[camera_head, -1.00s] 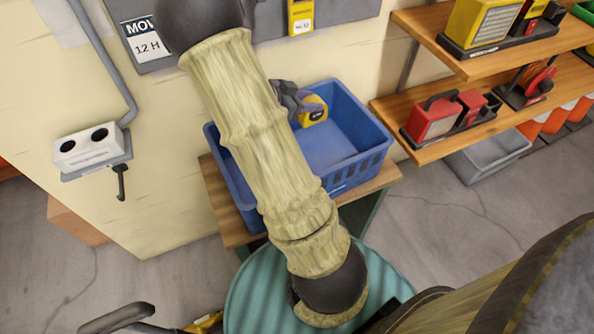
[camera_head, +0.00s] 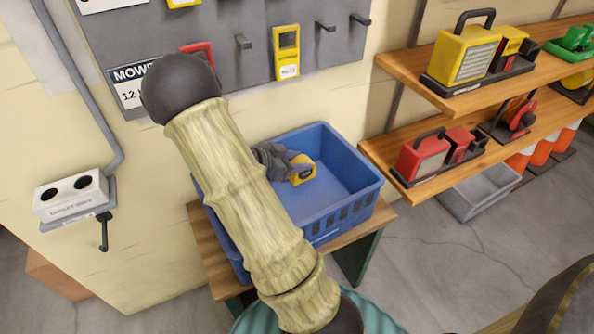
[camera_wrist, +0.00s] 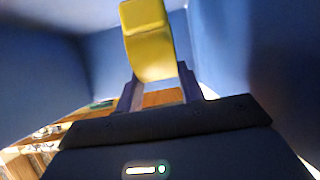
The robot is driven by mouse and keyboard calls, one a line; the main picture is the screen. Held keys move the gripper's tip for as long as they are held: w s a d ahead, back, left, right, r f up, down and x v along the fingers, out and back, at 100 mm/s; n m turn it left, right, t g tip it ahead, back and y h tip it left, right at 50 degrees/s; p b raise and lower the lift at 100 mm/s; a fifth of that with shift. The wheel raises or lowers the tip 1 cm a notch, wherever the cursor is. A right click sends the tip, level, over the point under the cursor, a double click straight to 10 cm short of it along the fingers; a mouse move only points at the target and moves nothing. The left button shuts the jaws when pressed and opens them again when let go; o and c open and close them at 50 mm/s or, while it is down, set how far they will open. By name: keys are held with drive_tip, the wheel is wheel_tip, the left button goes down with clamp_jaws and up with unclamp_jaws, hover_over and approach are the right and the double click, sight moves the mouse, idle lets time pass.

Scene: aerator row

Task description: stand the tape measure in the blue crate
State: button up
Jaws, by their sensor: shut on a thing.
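The yellow tape measure (camera_head: 303,170) with a dark label is held at the end of my gripper (camera_head: 290,168), over or inside the blue crate (camera_head: 350,168). In the wrist view the tape measure (camera_wrist: 148,45) is a yellow block between the two fingers of my gripper (camera_wrist: 160,82), with blue crate walls (camera_wrist: 215,45) around it. My gripper is shut on it. My arm hides the crate's left part. I cannot tell whether the tape measure touches the crate floor.
The crate stands on a wooden-topped bench (camera_head: 212,255) against the wall. A grey pegboard (camera_head: 240,60) hangs above with a yellow tool (camera_head: 286,52). The crate's right part looks empty.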

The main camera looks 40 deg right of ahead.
drive_tip(key=shift+f+b, duration=0.7)
drive_tip(key=shift+f, duration=1.1)
drive_tip(key=shift+f, duration=0.15)
drive_tip(key=o, duration=1.2)
drive_tip(key=shift+a+r, duration=0.25)
drive_tip(key=shift+r, duration=0.1)
drive_tip(key=p+v, duration=0.2)
drive_tip(key=v, duration=0.5)
drive_tip(key=shift+f+p, duration=0.15)
drive_tip(key=shift+p, duration=0.25)
